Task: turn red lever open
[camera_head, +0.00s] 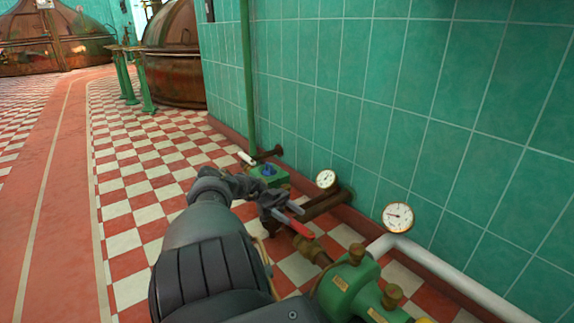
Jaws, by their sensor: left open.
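The red lever (301,229) sits on the dark valve and pipework low by the tiled wall, in the lower middle of the head view. My left gripper (287,212) is open, with its fingers close above the far end of the lever. The arm comes up from the bottom of the picture and hides part of the pipework behind it. I cannot tell whether a finger touches the lever. My right gripper is not in view.
A green pump-like body (345,290) with brass fittings is at the lower right. A white pipe (440,267) runs along the wall there. Two round gauges (398,217) (326,179) stand near the wall. A green box with a blue knob (268,171) lies beyond my gripper. Checkered floor is open at left.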

